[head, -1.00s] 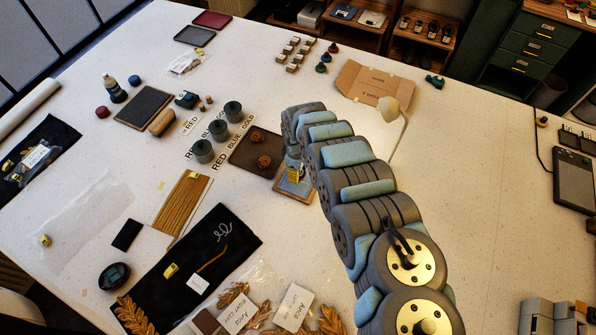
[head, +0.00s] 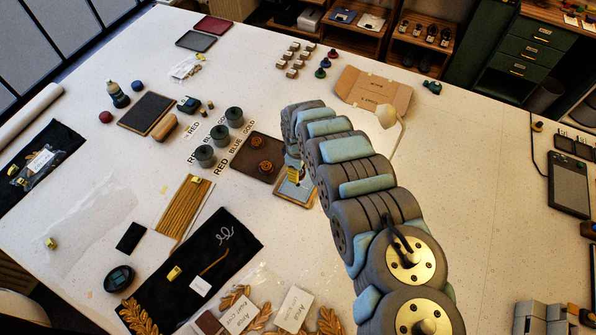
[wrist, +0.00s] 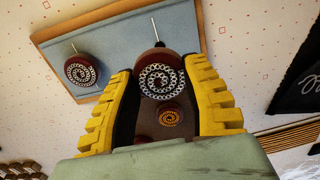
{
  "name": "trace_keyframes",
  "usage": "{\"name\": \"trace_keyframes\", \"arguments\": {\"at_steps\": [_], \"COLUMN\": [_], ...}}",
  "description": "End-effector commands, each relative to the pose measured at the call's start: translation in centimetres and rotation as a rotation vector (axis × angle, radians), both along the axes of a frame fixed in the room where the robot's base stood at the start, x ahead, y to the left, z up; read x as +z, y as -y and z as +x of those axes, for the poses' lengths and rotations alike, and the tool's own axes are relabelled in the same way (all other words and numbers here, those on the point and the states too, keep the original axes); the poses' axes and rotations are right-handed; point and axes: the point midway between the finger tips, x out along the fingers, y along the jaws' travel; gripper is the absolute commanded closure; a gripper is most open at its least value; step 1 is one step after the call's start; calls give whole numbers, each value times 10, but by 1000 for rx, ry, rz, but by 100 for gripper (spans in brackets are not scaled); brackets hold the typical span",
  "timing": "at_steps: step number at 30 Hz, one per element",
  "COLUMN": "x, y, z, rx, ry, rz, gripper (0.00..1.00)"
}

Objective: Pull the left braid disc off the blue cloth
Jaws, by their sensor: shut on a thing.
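The blue cloth lies on a wood-edged board (head: 298,195), also seen in the wrist view (wrist: 115,35). My gripper (head: 295,171) is over the board's far part in the head view. In the wrist view its yellow fingers (wrist: 165,95) are shut on a dark red disc with a pale braid spiral (wrist: 161,80). This disc overlaps the board's edge and looks larger than the other one; a thin pin shows behind it. I cannot tell whether it touches the cloth. A second braid disc (wrist: 81,71) sits on the cloth, beside a pin.
A brown tray (head: 246,152) with two round brown pieces lies just beyond the board. Several grey-green pots (head: 205,156) stand left of it. A black cloth (head: 215,250) and gold braid strips (head: 183,205) lie nearer. The table right of my arm is mostly clear.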

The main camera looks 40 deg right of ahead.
Motion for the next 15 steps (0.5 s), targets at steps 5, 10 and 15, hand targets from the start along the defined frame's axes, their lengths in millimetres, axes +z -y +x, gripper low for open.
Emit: {"name": "trace_keyframes", "arguments": {"at_steps": [5,10,15], "x": [19,33,46], "y": [0,0,0], "z": [0,0,0], "rx": [1,1,0], "ry": [1,1,0], "rz": [-2,-2,0], "gripper": [93,93,93]}}
